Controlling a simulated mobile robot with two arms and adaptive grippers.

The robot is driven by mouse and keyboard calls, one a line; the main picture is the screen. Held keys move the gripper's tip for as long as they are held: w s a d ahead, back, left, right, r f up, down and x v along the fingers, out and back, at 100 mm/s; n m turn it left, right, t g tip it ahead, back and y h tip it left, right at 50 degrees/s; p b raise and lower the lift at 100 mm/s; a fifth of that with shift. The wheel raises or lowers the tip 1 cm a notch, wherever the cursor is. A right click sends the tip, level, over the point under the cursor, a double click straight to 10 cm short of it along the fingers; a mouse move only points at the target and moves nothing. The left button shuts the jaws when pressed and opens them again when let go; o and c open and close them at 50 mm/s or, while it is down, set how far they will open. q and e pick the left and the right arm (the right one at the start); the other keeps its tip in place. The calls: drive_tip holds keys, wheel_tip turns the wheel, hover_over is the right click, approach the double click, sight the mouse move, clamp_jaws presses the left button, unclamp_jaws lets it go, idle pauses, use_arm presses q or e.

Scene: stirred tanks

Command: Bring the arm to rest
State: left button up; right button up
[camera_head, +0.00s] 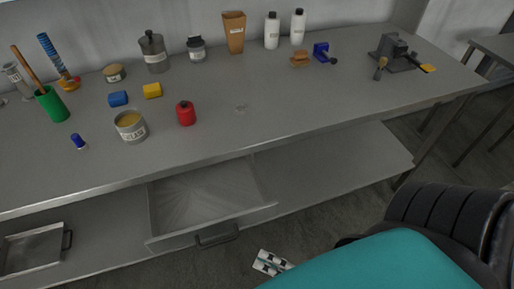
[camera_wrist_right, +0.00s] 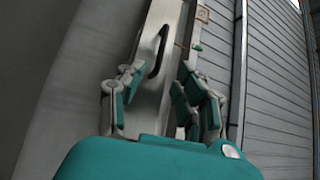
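My right arm's teal and black links fill the lower right of the head view. My right gripper (camera_head: 272,262) shows there as a small pale and dark part at the bottom edge, partly covered by the teal link. In the right wrist view the right gripper (camera_wrist_right: 158,82) has its fingers spread apart with nothing held between them. The pulled-out drawer (camera_head: 205,196) under the bench is open and looks empty. Its dark handle (camera_head: 217,236) is up and left of the gripper, apart from it. My left gripper is not in view.
The grey bench (camera_head: 300,105) carries a red bottle (camera_head: 186,114), a labelled tin (camera_head: 130,126), a green cup (camera_head: 53,105) and a dark vise-like device (camera_head: 396,50). A metal tray (camera_head: 35,248) lies on the lower shelf at left. The bench's front middle is clear.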

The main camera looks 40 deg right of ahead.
idle(0.4)
drive_tip(key=s+d+f+n+g+h, duration=0.1)
drive_tip(key=d+f+n+g+h, duration=0.15)
drive_tip(key=f, duration=0.75)
drive_tip(key=d+f+n+g+h, duration=0.2)
drive_tip(key=f+g, duration=0.1)
drive_tip(key=f, duration=0.6)
drive_tip(key=s+d+f+n+g+h, duration=0.1)
drive_tip(key=d+f+n+g+h, duration=0.15)
drive_tip(key=f, duration=0.75)
drive_tip(key=s+f+n+g+h, duration=0.2)
drive_tip(key=s+f+n+g, duration=0.4)
drive_tip(key=s+f, duration=0.5)
drive_tip(key=s+g, duration=0.2)
drive_tip(key=shift+s+f, duration=0.35)
drive_tip(key=shift+s, duration=0.05)
